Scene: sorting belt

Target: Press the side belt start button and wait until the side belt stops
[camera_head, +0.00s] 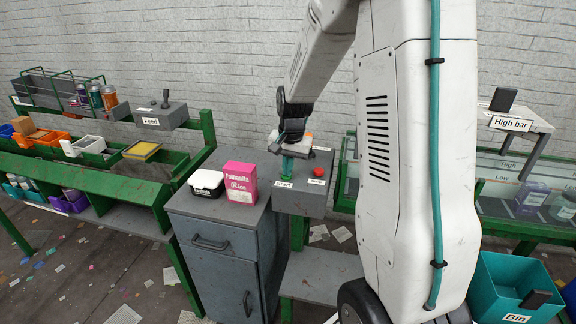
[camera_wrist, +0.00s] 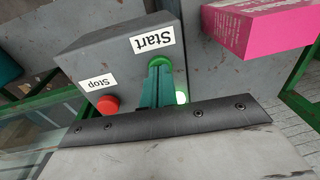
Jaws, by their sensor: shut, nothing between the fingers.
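The grey control box (camera_head: 312,201) stands beside the cabinet, with a red stop button (camera_head: 325,171) and labels reading Start and Stop. It also fills the wrist view (camera_wrist: 110,55), where the red stop button (camera_wrist: 107,105) is left of my fingers. My gripper (camera_head: 286,172) points down with its teal fingers together and empty. In the wrist view my gripper (camera_wrist: 159,70) has its tips at the green start button (camera_wrist: 161,61), which they partly cover. I cannot tell how far the button is pressed. A bright greenish-white spot (camera_wrist: 181,97) shows beside the fingers.
The cabinet (camera_head: 215,225) holds a pink box (camera_head: 239,182) and a black-and-white container (camera_head: 206,183). Green racks with bins (camera_head: 120,165) stand left. A glass-sided green-framed belt (camera_head: 490,165) with bottles is at right, behind my arm. A teal bin (camera_head: 500,285) stands on the floor at right.

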